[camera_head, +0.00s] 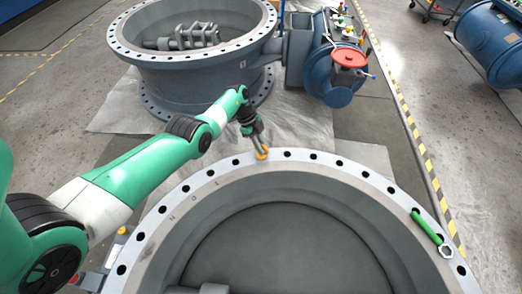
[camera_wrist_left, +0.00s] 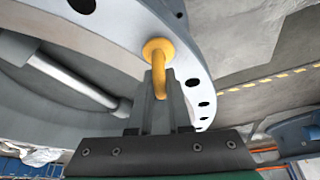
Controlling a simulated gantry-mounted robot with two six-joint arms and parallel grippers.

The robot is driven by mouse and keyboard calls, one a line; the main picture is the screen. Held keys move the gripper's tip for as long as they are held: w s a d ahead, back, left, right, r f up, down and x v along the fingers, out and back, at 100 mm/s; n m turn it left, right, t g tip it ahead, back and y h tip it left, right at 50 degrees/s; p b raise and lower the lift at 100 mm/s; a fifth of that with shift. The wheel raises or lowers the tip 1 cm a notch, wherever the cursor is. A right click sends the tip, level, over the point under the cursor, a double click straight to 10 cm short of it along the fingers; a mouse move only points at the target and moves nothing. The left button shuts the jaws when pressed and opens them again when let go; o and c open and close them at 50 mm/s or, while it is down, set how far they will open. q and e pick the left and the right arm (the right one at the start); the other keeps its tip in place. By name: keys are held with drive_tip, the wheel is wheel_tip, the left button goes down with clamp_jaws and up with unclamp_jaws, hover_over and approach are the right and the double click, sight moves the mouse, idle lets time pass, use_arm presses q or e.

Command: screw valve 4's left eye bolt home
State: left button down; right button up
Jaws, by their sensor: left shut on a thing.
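A yellow eye bolt (camera_head: 262,153) stands at the flange rim of the near grey valve (camera_head: 330,160), at the far side of the ring. My left gripper (camera_head: 259,146) comes down from above and is shut on the eye bolt. In the left wrist view the eye bolt (camera_wrist_left: 158,58) shows its yellow collar against the flange face (camera_wrist_left: 125,22), with its ring between my two fingers (camera_wrist_left: 160,100). The collar looks to meet the flange, but I cannot tell whether it is fully seated. My right gripper is not in view.
A green wrench (camera_head: 430,231) lies on the flange at the right. Dark bolt holes run around the rim. A second grey valve (camera_head: 190,65) with a blue actuator and red handwheel (camera_head: 349,57) stands behind.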

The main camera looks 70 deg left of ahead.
use_arm(q)
drive_tip(key=shift+m+b, duration=0.3)
drive_tip(key=c, duration=0.8)
unclamp_jaws()
drive_tip(key=shift+c, duration=0.2)
drive_tip(key=p+v, duration=0.7)
drive_tip(key=v, duration=0.4)
drive_tip(key=shift+r+p, duration=0.35)
drive_tip(key=shift+w+a, duration=0.1)
